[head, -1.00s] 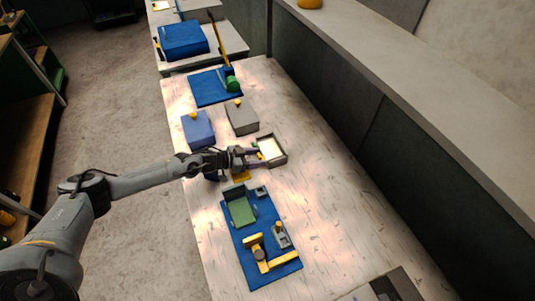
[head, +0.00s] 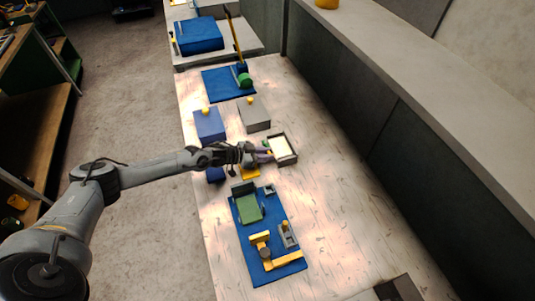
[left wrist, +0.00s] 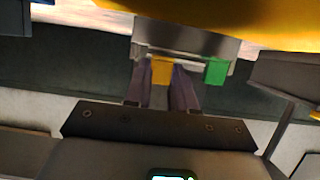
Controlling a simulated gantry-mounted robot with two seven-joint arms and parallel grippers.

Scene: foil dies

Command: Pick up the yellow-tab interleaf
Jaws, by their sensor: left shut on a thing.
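My left gripper (head: 266,151) is at the left edge of a small dark tray (head: 294,159) with pale sheets (head: 281,148) in it. In the left wrist view, its two purple fingers (left wrist: 163,92) are shut on the yellow tab (left wrist: 163,70) of the interleaf. A green tab (left wrist: 216,71) sits beside it on the right, apart from the fingers. A pale grey sheet-like piece (left wrist: 185,38) shows behind the tabs. I cannot tell whether the yellow-tab interleaf is clear of the stack. My right gripper is not in view.
A blue box (head: 209,126) and a grey box (head: 254,117), each with a yellow knob, stand behind the tray. A blue mat (head: 278,217) with a green block and yellow parts lies in front. The bench to the right is clear.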

